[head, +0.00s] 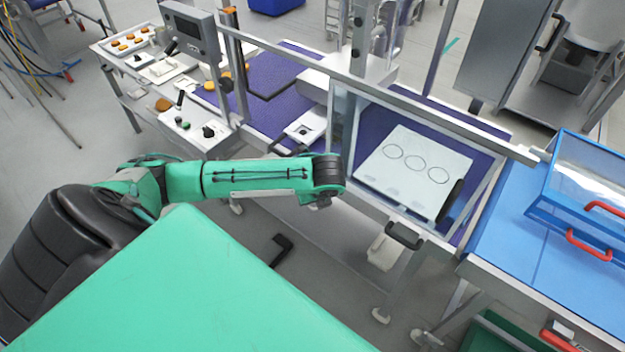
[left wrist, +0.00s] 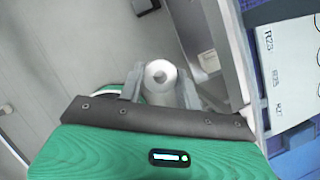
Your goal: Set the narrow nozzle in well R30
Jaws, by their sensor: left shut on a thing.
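My left gripper (left wrist: 160,86) is shut on a pale grey, round thing, the nozzle (left wrist: 160,74), seen end-on with a small hole in its middle. It is held over the floor, beside the metal frame of the bench. In the head view my left arm reaches in from the left; its end is by the front edge of the bench, and the fingers and nozzle cannot be made out there. A white plate (head: 417,170) with three outlined circles lies on the purple bench top.
A metal frame with a clear panel (head: 342,125) and a black handle (head: 404,236) stands around the plate. A blue table (head: 540,262) with a clear-lidded blue box (head: 590,185) is at the right. A screen (head: 190,32) and small trays are at the back left.

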